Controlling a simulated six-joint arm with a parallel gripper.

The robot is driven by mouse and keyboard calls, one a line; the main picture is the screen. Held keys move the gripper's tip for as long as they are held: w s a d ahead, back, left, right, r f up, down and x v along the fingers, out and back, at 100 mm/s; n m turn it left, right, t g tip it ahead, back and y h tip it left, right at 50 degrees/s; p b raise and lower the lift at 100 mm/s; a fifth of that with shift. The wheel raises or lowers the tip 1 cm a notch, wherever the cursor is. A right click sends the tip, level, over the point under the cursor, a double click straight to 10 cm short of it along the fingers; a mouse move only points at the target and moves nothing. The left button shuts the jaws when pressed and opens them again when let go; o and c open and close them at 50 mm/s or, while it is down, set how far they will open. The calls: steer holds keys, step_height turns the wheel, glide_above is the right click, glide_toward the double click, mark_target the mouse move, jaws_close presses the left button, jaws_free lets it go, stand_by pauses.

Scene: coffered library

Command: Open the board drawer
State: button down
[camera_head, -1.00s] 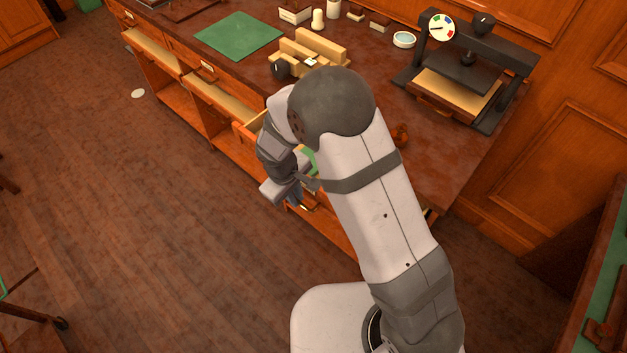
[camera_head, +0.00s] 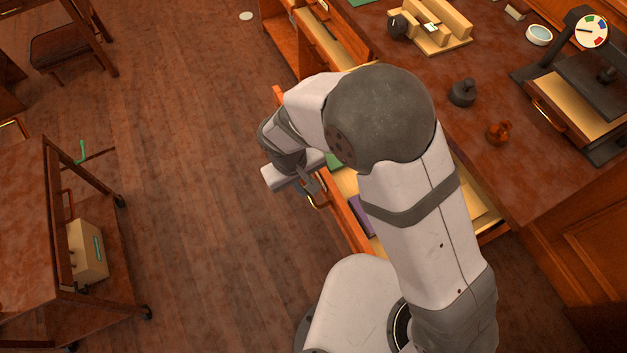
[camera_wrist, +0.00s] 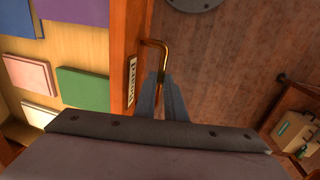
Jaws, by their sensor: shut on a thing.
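The board drawer (camera_head: 352,231) stands pulled well out from the desk, in the middle of the head view, partly hidden by my arm. In the wrist view its wooden front (camera_wrist: 126,60) carries a small label plate (camera_wrist: 131,81) that seems to read "Board". Its brass handle (camera_wrist: 156,44) sticks out from that front. My gripper (camera_wrist: 165,84) is shut on the handle; in the head view the gripper (camera_head: 313,188) is at the drawer front. Flat boards lie inside, among them a purple one (camera_wrist: 77,9), a green one (camera_wrist: 83,89) and a pink one (camera_wrist: 29,75).
The desk top (camera_head: 480,120) holds a dark knob-like piece (camera_head: 462,92), an orange-brown piece (camera_head: 499,132) and a press with a dial (camera_head: 591,31). Other drawers (camera_head: 330,42) stand open farther along. A wheeled cart (camera_head: 40,200) is at left. Open floor lies between.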

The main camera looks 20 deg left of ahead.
steer(key=c, duration=1.8)
jaws_free()
steer(key=shift+r, duration=0.1)
steer(key=shift+s+a+r+b, duration=0.15)
steer(key=shift+r, duration=1.05)
steer(key=shift+s+a+r+b, duration=0.1)
steer(key=shift+s+a+r, duration=0.1)
steer(key=shift+r, duration=0.95)
steer(key=shift+s+a+r+b, duration=0.15)
steer(key=shift+r, duration=1.05)
steer(key=w+d+r+m+p, duration=0.2)
steer(key=w+d+r+m, duration=0.15)
steer(key=d, duration=0.65)
steer(key=s+d+r+m+p, duration=0.1)
steer(key=d+m, duration=0.1)
steer(key=d, duration=0.5)
steer(key=s+d+r+m+g+y+p, duration=0.1)
steer(key=s+d+r, duration=0.1)
steer(key=d, duration=0.4)
steer(key=s+d+r+m+p, duration=0.1)
steer(key=s+d+m, duration=0.1)
steer(key=d, duration=0.5)
steer(key=shift+s+d+r+m+g+y, duration=0.2)
steer(key=shift+d+r+m+g+y, duration=0.05)
steer(key=shift+d+m+g+y, duration=0.1)
